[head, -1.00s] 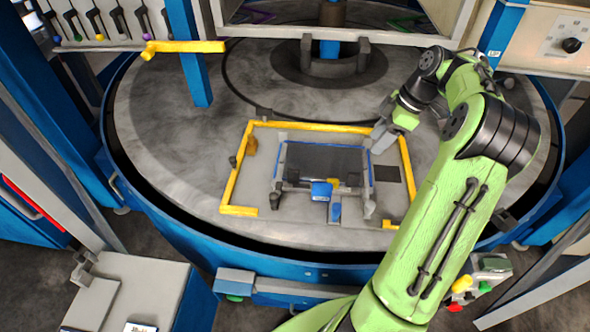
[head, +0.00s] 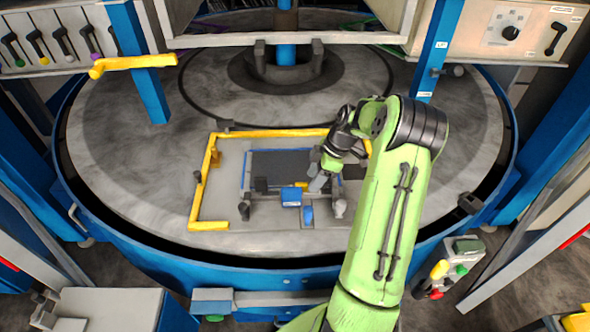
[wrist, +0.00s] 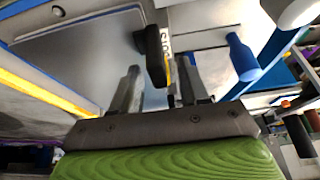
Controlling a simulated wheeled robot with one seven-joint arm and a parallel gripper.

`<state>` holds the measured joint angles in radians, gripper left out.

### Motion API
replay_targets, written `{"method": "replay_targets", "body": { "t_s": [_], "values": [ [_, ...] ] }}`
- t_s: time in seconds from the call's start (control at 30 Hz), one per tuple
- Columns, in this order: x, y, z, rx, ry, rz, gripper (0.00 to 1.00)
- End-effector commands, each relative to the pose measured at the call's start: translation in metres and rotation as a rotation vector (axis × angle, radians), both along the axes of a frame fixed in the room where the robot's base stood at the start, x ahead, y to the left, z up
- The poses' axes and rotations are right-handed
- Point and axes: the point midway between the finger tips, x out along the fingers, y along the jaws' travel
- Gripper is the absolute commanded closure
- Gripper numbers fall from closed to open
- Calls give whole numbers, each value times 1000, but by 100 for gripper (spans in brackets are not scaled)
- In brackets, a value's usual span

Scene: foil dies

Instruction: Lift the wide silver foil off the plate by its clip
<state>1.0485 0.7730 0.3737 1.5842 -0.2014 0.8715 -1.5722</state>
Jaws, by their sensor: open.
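The wide foil is a flat grey sheet (head: 280,165) with blue edging, dark in the head view; in the wrist view it looks silver (wrist: 80,50). It lies on the grey plate (head: 228,180) inside a yellow frame. A black upright piece (wrist: 152,55), possibly the clip, stands at the foil's edge beside a small lettered strip. My gripper (head: 318,183) is over the right front part of the foil. In the wrist view its two fingers (wrist: 160,82) are apart and empty, with the black piece just beyond them. I cannot tell whether they touch it.
A yellow rail (head: 208,180) borders the plate. A blue block (head: 291,196) and a blue peg (head: 308,215) stand at the front; a blue bottle-shaped peg (wrist: 242,57) shows in the wrist view.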

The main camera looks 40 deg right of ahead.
Motion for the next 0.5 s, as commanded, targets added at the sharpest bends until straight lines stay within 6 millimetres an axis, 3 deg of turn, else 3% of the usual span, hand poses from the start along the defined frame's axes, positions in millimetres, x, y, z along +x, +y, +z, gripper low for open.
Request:
{"method": "replay_targets", "body": {
  "t_s": [0.17, 0.43, 0.5],
  "values": [
    [0, 0, 0, 0, 0, 0, 57],
    [0, 0, 1, 0, 0, 0, 98],
    [0, 0, 1, 0, 0, 0, 100]
  ]
}}
